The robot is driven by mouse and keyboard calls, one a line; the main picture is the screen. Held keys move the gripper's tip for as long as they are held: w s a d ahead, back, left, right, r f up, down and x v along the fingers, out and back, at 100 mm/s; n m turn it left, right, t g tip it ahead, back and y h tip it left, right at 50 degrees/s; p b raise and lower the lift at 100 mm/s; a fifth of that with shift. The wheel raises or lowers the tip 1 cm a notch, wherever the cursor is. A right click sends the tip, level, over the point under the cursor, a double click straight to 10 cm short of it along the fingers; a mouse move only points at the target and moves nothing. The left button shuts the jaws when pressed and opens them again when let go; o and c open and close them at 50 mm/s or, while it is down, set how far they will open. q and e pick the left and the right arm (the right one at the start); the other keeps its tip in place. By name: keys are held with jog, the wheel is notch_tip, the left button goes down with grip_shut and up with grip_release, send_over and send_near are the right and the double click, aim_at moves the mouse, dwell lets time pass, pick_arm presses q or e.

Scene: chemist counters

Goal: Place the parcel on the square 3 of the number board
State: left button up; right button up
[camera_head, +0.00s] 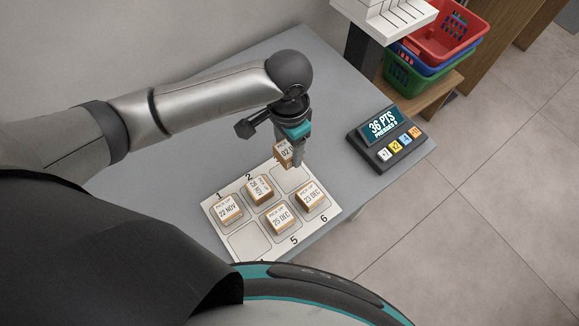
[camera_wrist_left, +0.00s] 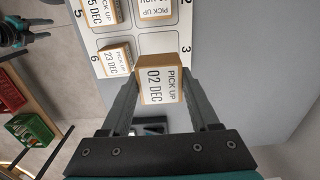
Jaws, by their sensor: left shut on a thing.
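The parcel (camera_head: 284,153) is a small tan box with a white label, which reads "PICK UP 02 DEC" in the left wrist view (camera_wrist_left: 162,82). My left gripper (camera_head: 296,158) is shut on it, with a finger on each side. The parcel hangs over the far right of the white number board (camera_head: 236,227), by square 3 (camera_head: 291,179). Square 3 looks empty; its far part is hidden behind the gripper and parcel. The figure 3 shows in the left wrist view beside the parcel. What seems to be my right gripper (camera_wrist_left: 16,34) shows small at the left wrist view's edge.
Similar parcels stand on square 1 (camera_head: 228,209), square 2 (camera_head: 259,190), square 5 (camera_head: 280,218) and square 6 (camera_head: 311,197). Square 4 (camera_head: 248,242) is empty. A keypad display (camera_head: 387,136) stands right of the board. Stacked baskets (camera_head: 440,42) are beyond the grey counter (camera_head: 220,95).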

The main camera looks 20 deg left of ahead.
aim_at(289, 174)
pick_arm(q)
notch_tip(289, 174, down, 9)
jog(key=shift+d+f+b, duration=0.1)
jog(key=shift+f+b, duration=0.1)
jog(key=shift+b, duration=0.7)
jog(key=o, duration=1.4)
jog(key=shift+f, duration=0.15)
jog(key=shift+o, duration=0.2)
notch_tip(289, 174, up, 12)
jog(key=p, duration=0.2)
jog(key=shift+r+p, duration=0.2)
jog(key=shift+p, duration=0.2)
